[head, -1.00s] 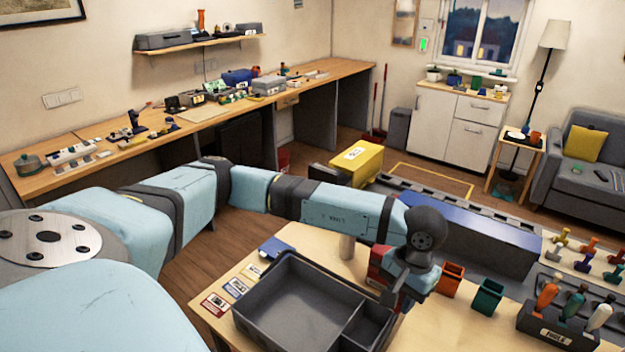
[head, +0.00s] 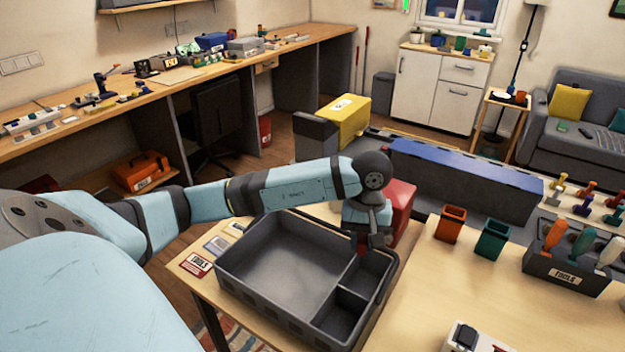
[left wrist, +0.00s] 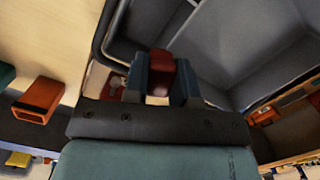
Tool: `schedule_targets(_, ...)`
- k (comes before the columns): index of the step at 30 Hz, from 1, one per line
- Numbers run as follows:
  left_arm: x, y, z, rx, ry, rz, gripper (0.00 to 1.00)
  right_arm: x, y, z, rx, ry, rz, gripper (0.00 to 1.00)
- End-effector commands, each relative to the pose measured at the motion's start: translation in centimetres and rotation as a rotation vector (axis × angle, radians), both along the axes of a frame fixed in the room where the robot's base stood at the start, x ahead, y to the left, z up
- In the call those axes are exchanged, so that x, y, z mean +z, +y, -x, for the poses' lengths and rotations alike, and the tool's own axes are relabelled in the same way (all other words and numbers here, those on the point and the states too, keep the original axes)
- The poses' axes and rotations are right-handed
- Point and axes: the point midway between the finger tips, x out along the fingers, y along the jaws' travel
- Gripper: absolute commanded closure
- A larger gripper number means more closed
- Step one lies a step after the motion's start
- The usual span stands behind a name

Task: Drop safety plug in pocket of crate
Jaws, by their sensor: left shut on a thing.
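The grey crate (head: 252,303) stands on the table in the head view. It has a large compartment at left and two small pockets at right, a far one (head: 368,275) and a near one (head: 338,318). My left gripper (head: 372,240) points down at the crate's far right end, by the far pocket. In the left wrist view my left gripper (left wrist: 160,88) is shut on a red block-like piece, the safety plug (left wrist: 161,68), with crate walls beyond it. My right gripper is not in view.
A red box (head: 402,205) stands just behind my left gripper. An orange bin (head: 450,224) and a green bin (head: 492,240) stand to the right, near a grey tool holder (head: 562,274). Cards (head: 198,263) lie left of the crate. The table right of the crate is largely clear.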

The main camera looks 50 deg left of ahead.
Motion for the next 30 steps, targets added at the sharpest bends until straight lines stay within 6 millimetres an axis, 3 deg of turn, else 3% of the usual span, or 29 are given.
schedule_targets(6,-2.4,0.0,0.0,-0.001,0.002,0.001,1.0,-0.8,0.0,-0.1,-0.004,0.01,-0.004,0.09)
schedule_targets(15,-2.5,0.0,0.0,-0.001,-0.001,0.0,1.0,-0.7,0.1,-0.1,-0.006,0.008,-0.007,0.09)
schedule_targets(16,-2.5,0.0,0.0,-0.001,0.0,0.0,0.68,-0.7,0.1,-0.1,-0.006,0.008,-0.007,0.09)
schedule_targets(19,-2.5,0.0,0.0,-0.001,0.0,0.0,0.45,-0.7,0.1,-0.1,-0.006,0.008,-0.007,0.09)
schedule_targets(30,-2.0,0.1,-0.1,-0.001,-0.002,-0.001,0.45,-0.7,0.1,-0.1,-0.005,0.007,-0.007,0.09)
